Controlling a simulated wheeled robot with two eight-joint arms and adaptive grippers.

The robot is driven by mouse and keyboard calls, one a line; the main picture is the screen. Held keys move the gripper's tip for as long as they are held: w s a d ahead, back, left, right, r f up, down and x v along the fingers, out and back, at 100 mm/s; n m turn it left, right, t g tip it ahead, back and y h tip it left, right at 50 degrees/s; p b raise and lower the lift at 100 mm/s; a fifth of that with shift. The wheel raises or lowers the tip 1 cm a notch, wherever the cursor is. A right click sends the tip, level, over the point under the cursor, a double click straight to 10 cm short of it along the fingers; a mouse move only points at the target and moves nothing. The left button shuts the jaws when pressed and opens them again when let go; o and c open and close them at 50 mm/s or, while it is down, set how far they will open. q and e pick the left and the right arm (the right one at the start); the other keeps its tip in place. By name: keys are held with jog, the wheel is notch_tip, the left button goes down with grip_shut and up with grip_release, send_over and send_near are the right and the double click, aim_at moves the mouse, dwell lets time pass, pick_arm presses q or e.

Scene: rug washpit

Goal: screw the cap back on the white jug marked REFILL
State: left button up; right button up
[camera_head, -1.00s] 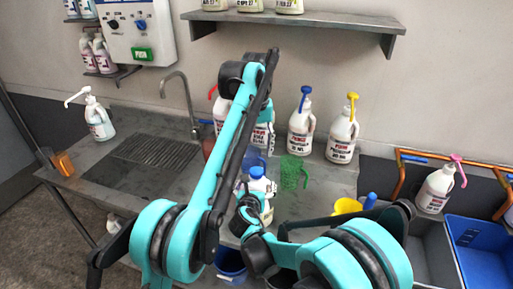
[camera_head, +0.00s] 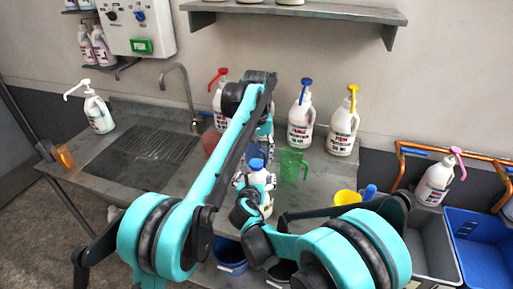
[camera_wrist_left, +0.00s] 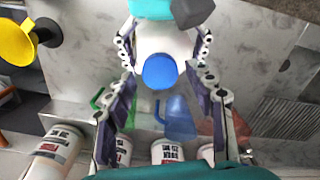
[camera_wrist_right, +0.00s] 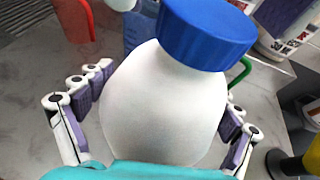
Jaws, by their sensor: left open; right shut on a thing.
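The white jug (camera_head: 262,187) with a blue cap (camera_head: 257,164) stands at the middle front of the counter. The right wrist view shows its white body (camera_wrist_right: 165,115) close up with the cap (camera_wrist_right: 208,32) over its neck. I cannot tell whether the cap is threaded on. No REFILL label shows. My right gripper (camera_wrist_right: 165,95) is shut around the jug's body. My left gripper (camera_wrist_left: 162,78) is open, with one finger on each side of the cap (camera_wrist_left: 160,71) in the left wrist view; a gap shows at both sides. In the head view its arm partly hides the scene behind.
A green pitcher (camera_head: 293,166) stands right of the jug, with a yellow funnel (camera_head: 347,197) further right. White pump jugs (camera_head: 301,124) line the wall. A sink drainboard (camera_head: 140,150) lies left. Blue and grey bins (camera_head: 480,245) are at right.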

pick_arm(q)
jog(key=shift+f, duration=0.6)
pick_arm(e)
jog(key=shift+f, duration=0.1)
pick_arm(q)
jog(key=c, duration=1.2)
jog(key=o, duration=1.3)
jog(key=shift+o, duration=0.2)
jog(key=shift+r, duration=3.75)
